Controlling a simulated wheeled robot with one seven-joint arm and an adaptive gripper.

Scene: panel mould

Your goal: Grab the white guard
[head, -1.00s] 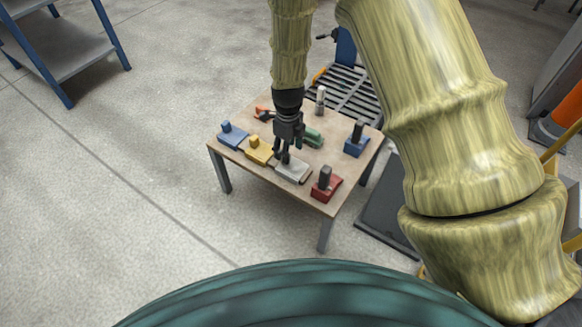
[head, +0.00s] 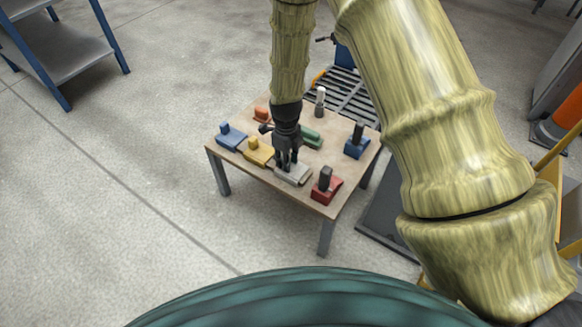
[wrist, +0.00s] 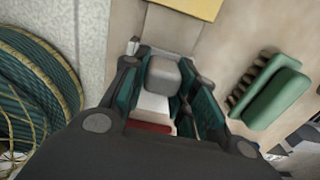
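The white guard (head: 297,177) lies on the small table, a pale block near the table's front edge. My gripper (head: 287,164) points down over it, with the fingertips at the guard's height. In the wrist view, the guard's grey knob (wrist: 163,76) stands between the two fingers (wrist: 163,90), and its white base shows below the knob. The fingers are apart on either side of the knob, close to it, and look open; contact is not clear. The fingers hide part of the guard in the head view.
On the table (head: 300,205) a yellow block (head: 258,153) is left of the guard and a red one (head: 326,188) right of it. Blue blocks (head: 230,138) (head: 357,142), a green brush-like piece (head: 311,138), an orange piece (head: 262,115) and a pale cylinder (head: 320,101) stand around.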

